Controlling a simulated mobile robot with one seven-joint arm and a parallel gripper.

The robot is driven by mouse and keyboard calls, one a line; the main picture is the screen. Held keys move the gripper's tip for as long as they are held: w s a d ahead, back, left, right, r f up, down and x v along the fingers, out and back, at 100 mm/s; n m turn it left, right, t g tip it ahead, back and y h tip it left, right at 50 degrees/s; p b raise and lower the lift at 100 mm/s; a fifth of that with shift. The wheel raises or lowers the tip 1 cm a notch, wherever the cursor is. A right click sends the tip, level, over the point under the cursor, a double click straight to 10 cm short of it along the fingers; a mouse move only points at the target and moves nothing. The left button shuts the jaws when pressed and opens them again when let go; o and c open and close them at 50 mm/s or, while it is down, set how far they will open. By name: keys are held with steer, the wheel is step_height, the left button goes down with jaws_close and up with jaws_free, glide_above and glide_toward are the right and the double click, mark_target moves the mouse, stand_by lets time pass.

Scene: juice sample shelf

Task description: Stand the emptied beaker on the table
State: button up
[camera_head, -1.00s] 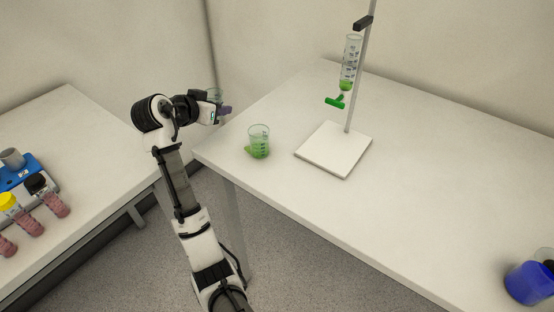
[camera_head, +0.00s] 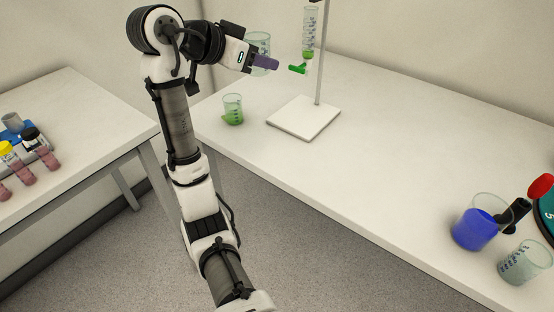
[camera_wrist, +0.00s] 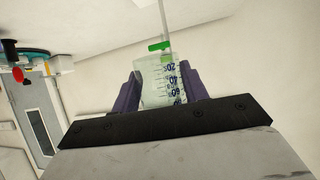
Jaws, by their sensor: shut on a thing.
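My gripper (camera_head: 263,63) is shut on a clear beaker (camera_head: 260,43) and holds it in the air above the far left part of the white table (camera_head: 370,130). The beaker looks empty in the head view. In the wrist view the beaker (camera_wrist: 160,82), with its printed marks, sits between the two purple fingers (camera_wrist: 158,90). Part of it is hidden behind the fingers in the head view.
A beaker with green liquid (camera_head: 233,112) stands below my gripper. A stand with a white base (camera_head: 304,118) holds a tube with a green tap (camera_head: 298,69). A blue-filled beaker (camera_head: 474,230) and a clear beaker (camera_head: 524,263) stand at right. The table's middle is clear.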

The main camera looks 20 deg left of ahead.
mark_target(266, 149)
steer(key=shift+s+d+r, duration=0.3)
steer(key=shift+s+d, duration=0.25)
steer(key=shift+d, duration=0.25)
steer(key=shift+s+d+f, duration=0.1)
steer(key=shift+f, duration=0.25)
step_height(266, 149, down, 19)
steer(key=shift+f+p, duration=0.1)
steer(key=shift+p, duration=0.65)
steer(key=shift+f, duration=0.2)
steer(key=o, duration=1.1)
steer(key=shift+r, duration=0.15)
